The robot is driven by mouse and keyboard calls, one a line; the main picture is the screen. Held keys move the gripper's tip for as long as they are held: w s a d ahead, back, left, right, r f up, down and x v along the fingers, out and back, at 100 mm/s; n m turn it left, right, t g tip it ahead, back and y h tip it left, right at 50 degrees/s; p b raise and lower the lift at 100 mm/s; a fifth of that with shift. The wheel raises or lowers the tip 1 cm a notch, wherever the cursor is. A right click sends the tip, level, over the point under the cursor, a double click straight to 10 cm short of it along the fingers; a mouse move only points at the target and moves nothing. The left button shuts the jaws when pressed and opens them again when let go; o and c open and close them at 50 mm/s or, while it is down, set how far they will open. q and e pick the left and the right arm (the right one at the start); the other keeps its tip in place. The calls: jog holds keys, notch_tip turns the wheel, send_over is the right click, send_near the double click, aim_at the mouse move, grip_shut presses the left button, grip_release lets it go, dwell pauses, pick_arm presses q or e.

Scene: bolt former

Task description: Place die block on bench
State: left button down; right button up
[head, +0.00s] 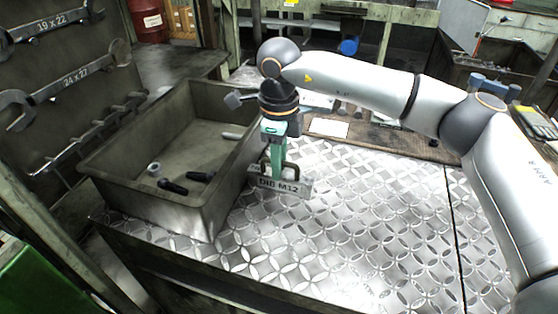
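The die block (286,187) is a grey metal piece marked "DIE M12" with a handle on top. It is at the right side of the metal bin, over or on the bench's patterned metal top (340,235); I cannot tell whether it touches the bench. My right gripper (276,165) points down at the handle, and its green fingers appear shut on it. My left gripper is not in view.
A metal bin (217,205) stands on the bench's left part, close to the die block, with bolts (172,187) and a nut (154,168) inside. Wrenches (70,78) hang at the left.

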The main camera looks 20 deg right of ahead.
jog(key=shift+o, duration=1.2)
jog(key=shift+r, duration=0.15)
notch_tip(320, 180, up, 12)
